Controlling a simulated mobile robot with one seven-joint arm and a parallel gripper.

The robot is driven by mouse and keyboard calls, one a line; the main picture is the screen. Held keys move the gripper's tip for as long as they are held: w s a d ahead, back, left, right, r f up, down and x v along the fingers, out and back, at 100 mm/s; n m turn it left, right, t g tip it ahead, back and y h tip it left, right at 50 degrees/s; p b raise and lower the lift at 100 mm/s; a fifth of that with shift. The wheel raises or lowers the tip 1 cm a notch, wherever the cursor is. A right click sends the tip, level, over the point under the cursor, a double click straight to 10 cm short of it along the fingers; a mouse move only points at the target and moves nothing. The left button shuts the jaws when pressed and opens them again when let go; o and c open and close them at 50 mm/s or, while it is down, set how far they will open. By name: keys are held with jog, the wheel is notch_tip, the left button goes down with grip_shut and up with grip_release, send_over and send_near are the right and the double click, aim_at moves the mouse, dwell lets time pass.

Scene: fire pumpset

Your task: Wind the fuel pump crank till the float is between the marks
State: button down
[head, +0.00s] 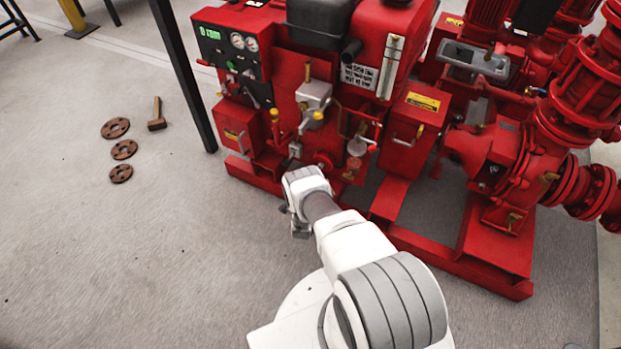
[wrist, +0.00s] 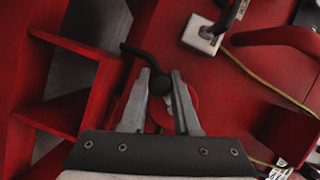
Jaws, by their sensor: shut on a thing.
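In the wrist view, my gripper (wrist: 161,76) is shut on the dark round knob of the fuel pump crank (wrist: 160,84). A bent black rod (wrist: 136,52) shows just past the fingertips, in front of a round red part (wrist: 186,103) partly hidden by the fingers. In the head view, my own wrist hides the fingers and the knob, low at the front of the red pumpset. An upright pale gauge strip (head: 389,66) is on the red tank (head: 372,45). The float and marks are too small to make out.
A control panel (head: 232,42) with a green display and dials is at the upper left. A grey box with a yellow-knobbed lever (head: 314,100) is above my wrist. The front floor is clear.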

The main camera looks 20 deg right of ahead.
jog(key=shift+w+r, duration=0.1)
jog(key=c, duration=0.7)
grip_release()
jog(key=shift+o, duration=0.2)
jog(key=shift+s+a, duration=0.15)
jog(key=shift+s, duration=0.05)
